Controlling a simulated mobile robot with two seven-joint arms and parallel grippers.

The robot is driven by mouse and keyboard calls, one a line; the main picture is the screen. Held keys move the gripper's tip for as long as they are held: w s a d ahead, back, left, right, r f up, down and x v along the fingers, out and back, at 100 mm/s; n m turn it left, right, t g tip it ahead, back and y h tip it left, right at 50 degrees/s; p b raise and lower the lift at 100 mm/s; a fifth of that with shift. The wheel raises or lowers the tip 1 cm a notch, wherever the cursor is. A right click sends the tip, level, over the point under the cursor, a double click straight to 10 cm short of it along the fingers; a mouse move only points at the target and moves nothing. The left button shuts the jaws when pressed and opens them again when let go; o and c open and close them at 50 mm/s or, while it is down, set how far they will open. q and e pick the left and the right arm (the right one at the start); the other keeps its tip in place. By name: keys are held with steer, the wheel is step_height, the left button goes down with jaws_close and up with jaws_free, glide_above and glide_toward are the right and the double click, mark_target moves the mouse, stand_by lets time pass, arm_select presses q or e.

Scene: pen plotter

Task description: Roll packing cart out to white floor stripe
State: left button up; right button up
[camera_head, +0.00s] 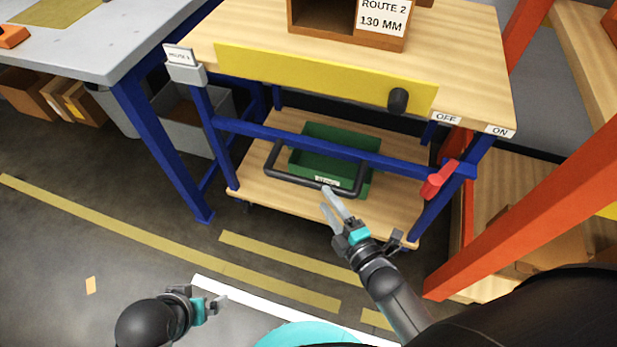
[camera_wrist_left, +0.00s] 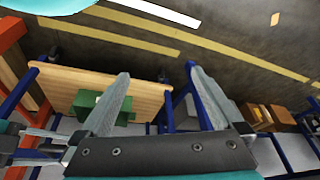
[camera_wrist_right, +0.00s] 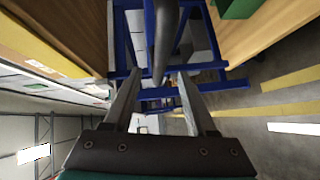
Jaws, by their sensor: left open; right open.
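The packing cart (camera_head: 240,45) has a wooden top, a blue frame and a wooden lower shelf. A black bar handle (camera_head: 296,180) sticks out from its front. My right gripper (camera_head: 333,205) is open at the right part of the handle; in the right wrist view a black bar (camera_wrist_right: 165,40) runs ahead between the open fingers, contact unclear. A red lever (camera_head: 440,180) sits at the cart's right, below OFF and ON labels. My left gripper (camera_head: 220,302) is open and empty, low over the floor near the white floor stripe (camera_head: 235,293), which my body partly hides.
A green bin (camera_head: 330,148) sits on the cart's lower shelf. A grey table (camera_head: 100,50) with blue legs stands left, with boxes below. Orange rack posts (camera_head: 530,210) stand close on the right. Yellow lines (camera_head: 120,228) cross the open floor in front.

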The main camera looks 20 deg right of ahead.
mark_target(318, 189)
steer(key=b+x, duration=0.2)
steer(key=x, duration=0.5)
steer(key=shift+w+f+b, duration=0.1)
steer(key=shift+b, duration=0.2)
steer(key=shift+w, duration=0.35)
arm_select(q)
step_height(318, 189, up, 5)
steer(key=w+d+t+h+b, duration=0.1)
steer(key=w+d+t, duration=0.1)
steer(key=t, duration=0.1)
steer(key=shift+w+d+r, duration=0.2)
arm_select(e)
steer(key=shift+x, duration=1.05)
jaws_close()
